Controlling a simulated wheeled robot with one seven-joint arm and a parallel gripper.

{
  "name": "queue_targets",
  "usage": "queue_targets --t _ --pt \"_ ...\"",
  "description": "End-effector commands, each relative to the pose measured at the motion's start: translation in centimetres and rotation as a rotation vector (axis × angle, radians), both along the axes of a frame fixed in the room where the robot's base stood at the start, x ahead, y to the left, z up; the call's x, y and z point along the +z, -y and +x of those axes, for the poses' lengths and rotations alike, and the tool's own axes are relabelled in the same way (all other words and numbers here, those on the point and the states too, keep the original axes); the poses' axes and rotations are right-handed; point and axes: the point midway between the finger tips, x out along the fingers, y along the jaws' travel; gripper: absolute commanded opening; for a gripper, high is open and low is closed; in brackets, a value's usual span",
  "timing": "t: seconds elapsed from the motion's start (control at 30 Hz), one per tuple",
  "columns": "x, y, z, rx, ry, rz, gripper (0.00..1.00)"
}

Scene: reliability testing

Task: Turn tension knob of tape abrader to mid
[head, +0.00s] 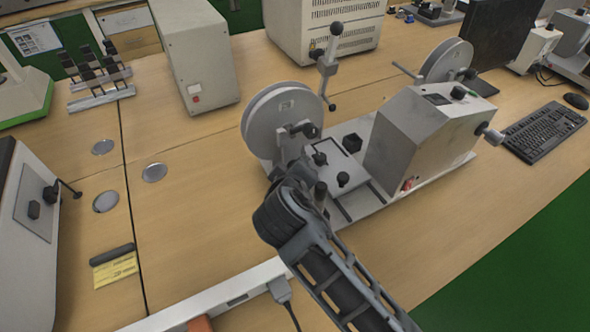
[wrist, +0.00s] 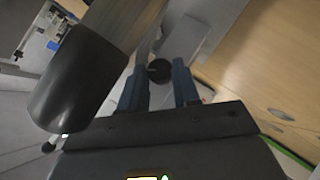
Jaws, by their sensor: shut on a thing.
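The tape abrader (head: 425,140) has a grey box body on a white base plate. It carries two grey reels, the nearer one (head: 270,120) at left and another (head: 447,62) behind. My gripper (head: 300,150) is by the front of the near reel, where my arm hides part of the abrader. In the wrist view, the two blue-grey fingers (wrist: 159,74) stand either side of a round black knob (wrist: 159,70), and the gripper is shut on it. The knob has a pale mark on its face. Its setting cannot be read.
A dark cylinder (wrist: 75,85) fills the upper left of the wrist view, close to the fingers. A lever with black balls (head: 328,65) rises behind the near reel. A keyboard (head: 543,131) lies at right. The wooden bench left of the abrader is mostly clear.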

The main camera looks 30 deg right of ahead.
Motion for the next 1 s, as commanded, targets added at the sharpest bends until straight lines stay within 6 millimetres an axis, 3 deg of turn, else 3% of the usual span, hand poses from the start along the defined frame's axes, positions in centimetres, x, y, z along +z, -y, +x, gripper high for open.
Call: queue_targets --t 0.1,0.13,0.37,0.67,1.0 --pt "-0.1 0.0 0.0 0.000 -0.002 0.000 0.01" --pt "-0.1 0.0 0.0 0.000 -0.002 0.000 0.33" --pt "-0.1 0.0 0.0 0.000 -0.001 -0.001 0.55" --pt "0.1 -0.1 -0.2 0.002 0.000 -0.001 0.57" --pt "2.5 -2.5 -3.6 0.004 0.000 0.000 0.57"
